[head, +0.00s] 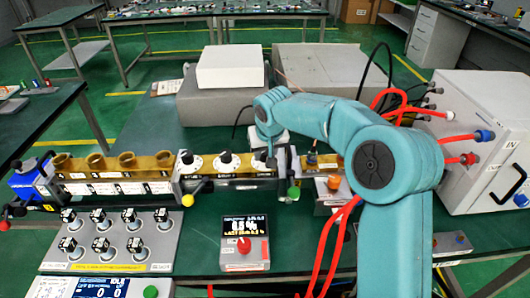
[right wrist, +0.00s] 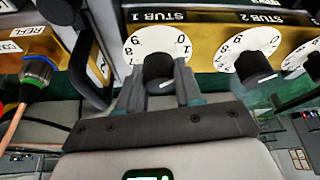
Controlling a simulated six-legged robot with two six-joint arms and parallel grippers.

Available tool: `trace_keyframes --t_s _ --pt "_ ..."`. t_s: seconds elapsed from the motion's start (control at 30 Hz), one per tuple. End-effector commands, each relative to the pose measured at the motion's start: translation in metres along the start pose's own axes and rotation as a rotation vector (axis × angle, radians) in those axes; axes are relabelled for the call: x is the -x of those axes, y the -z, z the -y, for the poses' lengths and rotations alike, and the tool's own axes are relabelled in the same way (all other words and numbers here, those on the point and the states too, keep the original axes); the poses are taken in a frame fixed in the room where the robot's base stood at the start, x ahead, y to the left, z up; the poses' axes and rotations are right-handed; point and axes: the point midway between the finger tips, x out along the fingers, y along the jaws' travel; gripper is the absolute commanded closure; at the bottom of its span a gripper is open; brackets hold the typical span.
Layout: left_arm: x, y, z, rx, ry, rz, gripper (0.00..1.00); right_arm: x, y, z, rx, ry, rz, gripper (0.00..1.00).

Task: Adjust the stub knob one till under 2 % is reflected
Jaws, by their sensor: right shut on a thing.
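The stub knob one (right wrist: 158,68) is a black knob on a white numbered dial labelled STUB 1, upside down in the right wrist view. My right gripper (right wrist: 160,85) is shut on it, one finger on each side. In the head view my right gripper (head: 271,150) reaches down onto the brass waveguide at the rightmost stub dial, mostly hiding it. My left gripper is not in view.
The stub two knob (right wrist: 252,68) is close beside my right gripper. A panel of several black-topped knobs (head: 158,240) lies front left. A white cabinet (head: 475,125) with red cables stands right. Grey boxes (head: 215,105) stand behind the waveguide.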

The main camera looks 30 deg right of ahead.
Motion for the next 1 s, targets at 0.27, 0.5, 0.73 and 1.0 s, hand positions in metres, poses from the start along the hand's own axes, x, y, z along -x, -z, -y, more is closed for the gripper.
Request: trace_keyframes --t_s 0.27,0.5,0.73,1.0 --pt "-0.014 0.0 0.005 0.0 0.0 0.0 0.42 -0.002 -0.001 0.001 -0.183 -0.076 -0.001 0.95" --pt "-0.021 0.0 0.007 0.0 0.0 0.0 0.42 -0.001 0.0 0.002 -0.394 -0.164 -0.002 0.95" --pt "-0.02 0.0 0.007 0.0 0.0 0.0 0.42 0.0 0.001 0.002 -0.595 -0.248 -0.002 0.95" --pt "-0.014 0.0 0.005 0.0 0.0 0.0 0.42 0.002 0.002 0.002 -0.806 -0.335 -0.001 0.95"
